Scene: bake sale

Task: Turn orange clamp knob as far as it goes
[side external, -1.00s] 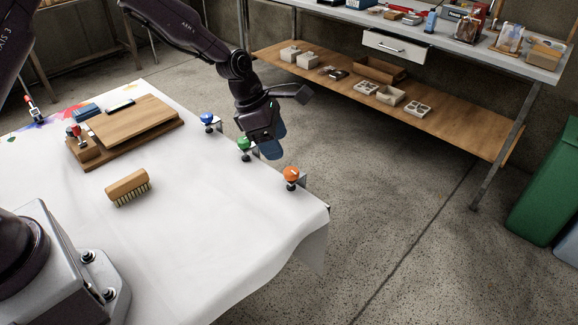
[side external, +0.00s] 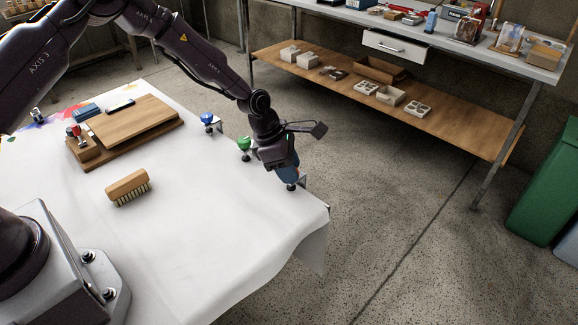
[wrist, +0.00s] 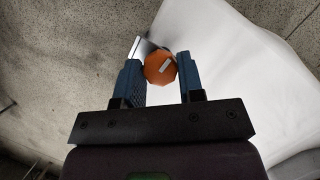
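The orange clamp knob (wrist: 158,70) shows in the wrist view between the tips of my two blue fingers, a light bar mark on its face. In the side view my gripper (side external: 288,174) points down over the clamp at the table's right corner and hides the orange knob. The clamp's dark lower end (side external: 291,187) shows just below the fingers.
A green knob (side external: 244,143) and a blue knob (side external: 207,118) stand along the same table edge. A brush (side external: 128,187) and a wooden board (side external: 135,122) lie on the white cloth (side external: 215,220). The cloth near the right corner is clear.

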